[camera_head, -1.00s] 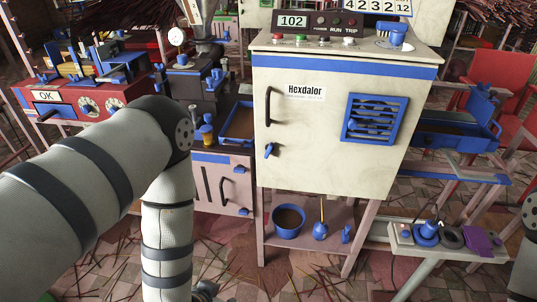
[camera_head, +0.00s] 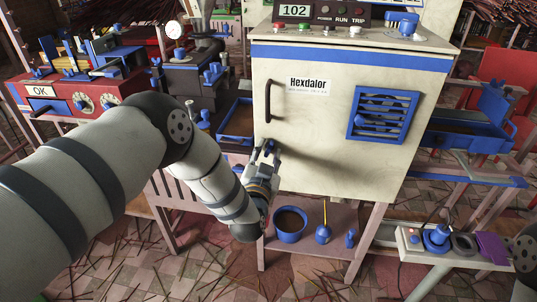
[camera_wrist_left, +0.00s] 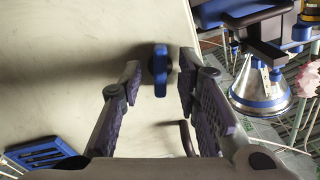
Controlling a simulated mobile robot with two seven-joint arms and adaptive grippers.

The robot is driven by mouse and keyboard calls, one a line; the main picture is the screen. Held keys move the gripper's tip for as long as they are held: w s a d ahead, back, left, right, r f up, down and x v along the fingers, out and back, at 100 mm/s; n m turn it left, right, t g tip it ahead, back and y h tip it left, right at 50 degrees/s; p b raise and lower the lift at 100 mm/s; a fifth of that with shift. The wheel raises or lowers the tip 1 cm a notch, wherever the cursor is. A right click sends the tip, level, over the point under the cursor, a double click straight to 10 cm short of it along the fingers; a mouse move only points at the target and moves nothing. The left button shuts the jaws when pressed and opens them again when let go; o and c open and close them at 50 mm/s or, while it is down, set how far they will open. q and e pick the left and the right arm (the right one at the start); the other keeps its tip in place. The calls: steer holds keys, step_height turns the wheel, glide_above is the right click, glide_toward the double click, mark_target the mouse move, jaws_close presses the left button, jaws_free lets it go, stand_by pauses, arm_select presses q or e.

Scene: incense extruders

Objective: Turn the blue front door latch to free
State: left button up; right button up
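The blue front door latch (camera_wrist_left: 160,70) sits on the cream cabinet door (camera_wrist_left: 70,60) and stands roughly upright in the left wrist view. My left gripper (camera_wrist_left: 160,62) is open, with one finger on each side of the latch and visible gaps between. In the head view my left gripper (camera_head: 267,158) is at the lower left of the door (camera_head: 330,145), below the dark handle (camera_head: 268,101), and largely hides the latch.
A blue vent (camera_head: 381,115) is on the door's right side. Below, a shelf holds a blue bowl (camera_head: 290,224) and small blue items. A blue tray (camera_head: 237,122) stands left of the cabinet.

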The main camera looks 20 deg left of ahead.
arm_select(q)
steer(key=shift+w, duration=0.15)
steer(key=shift+r, duration=0.1)
steer(key=shift+c, duration=0.2)
jaws_close()
steer(key=shift+n, duration=0.3)
steer(key=n, duration=1.1)
steer(key=shift+n, duration=0.3)
